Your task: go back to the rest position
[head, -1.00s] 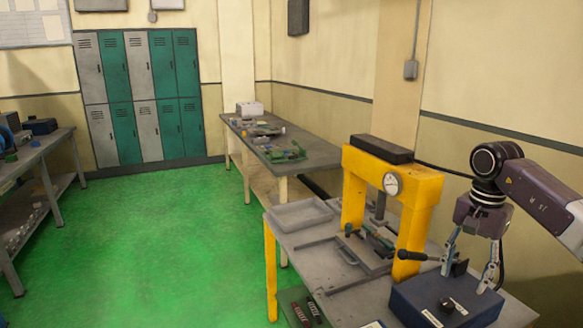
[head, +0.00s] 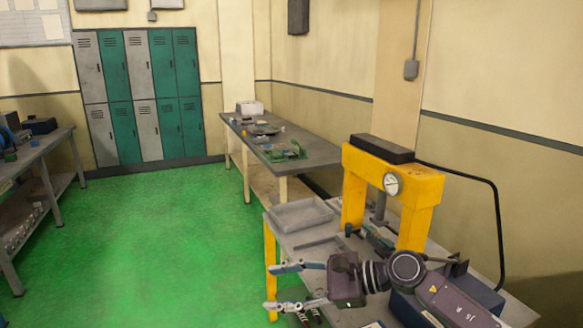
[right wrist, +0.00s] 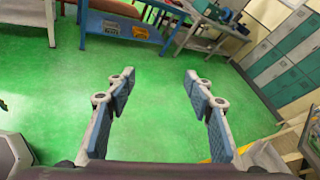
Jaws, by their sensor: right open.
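My right gripper (head: 270,287) reaches in from the lower right of the head view and points left, in front of the near bench. Its two fingers are spread apart with nothing between them. My left gripper is in neither view.
The yellow press (head: 420,187) with its gauge stands on the near bench, beside a grey tray (head: 300,214). A blue box (head: 408,308) is partly hidden behind my right arm. A second bench (head: 315,150) and lockers (head: 140,95) stand farther back. The green floor (head: 150,240) is clear.

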